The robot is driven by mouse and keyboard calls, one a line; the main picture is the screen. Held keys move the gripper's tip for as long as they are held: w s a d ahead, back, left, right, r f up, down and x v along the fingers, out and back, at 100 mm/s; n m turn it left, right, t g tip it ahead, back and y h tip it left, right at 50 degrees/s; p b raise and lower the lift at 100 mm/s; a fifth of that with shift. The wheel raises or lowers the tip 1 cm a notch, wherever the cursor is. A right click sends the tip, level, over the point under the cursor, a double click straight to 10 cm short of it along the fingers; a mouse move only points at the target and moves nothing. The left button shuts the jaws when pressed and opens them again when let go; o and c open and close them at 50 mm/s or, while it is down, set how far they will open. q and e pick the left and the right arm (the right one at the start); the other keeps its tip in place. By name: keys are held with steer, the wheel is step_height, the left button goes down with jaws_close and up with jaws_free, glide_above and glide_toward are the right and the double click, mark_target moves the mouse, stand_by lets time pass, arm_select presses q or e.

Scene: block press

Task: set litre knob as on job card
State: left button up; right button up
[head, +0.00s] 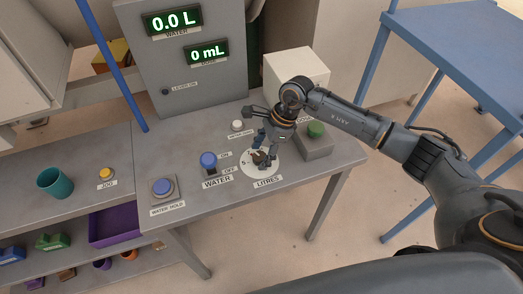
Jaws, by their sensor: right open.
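The litre knob (259,158) is a dark brown knob on a round white dial (252,171) above the label "LITRES" (267,182). My gripper partly hides the knob and the dial marks, so I cannot read its setting. My right gripper (265,152) is open, pointing down at the knob, its fingers close beside it; contact is unclear. The water display (173,22) reads 0.0 L and the lower display (207,53) reads 0 mL. No job card is readable in this view. My left gripper is not in view.
A blue water switch (208,160) stands left of the dial, and a blue "WATER HOLD" button (163,187) is further left. A green button (316,130) on a grey box is right of the dial. A white button (237,126) lies behind. A teal cup (55,182) stands far left.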

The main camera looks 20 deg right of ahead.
steer(key=c, duration=1.2)
steer(key=shift+o, duration=0.2)
steer(key=shift+m, duration=0.3)
steer(key=m+t+b, duration=0.2)
steer(key=m, duration=0.2)
steer(key=shift+s+f+b, duration=0.1)
steer(key=shift+s+b, duration=0.05)
steer(key=shift+b, duration=0.25)
steer(key=shift+a+m+t+h+b, duration=0.1)
steer(key=shift+m+t+h+b, duration=0.45)
steer(key=shift+m, duration=0.7)
steer(key=shift+a+m+t+h+b, duration=0.2)
steer(key=shift+m+b, duration=0.5)
steer(key=shift+m, duration=0.55)
steer(key=shift+d, duration=0.2)
steer(key=o, duration=1.2)
steer(key=shift+s, duration=0.1)
steer(key=shift+c, duration=0.2)
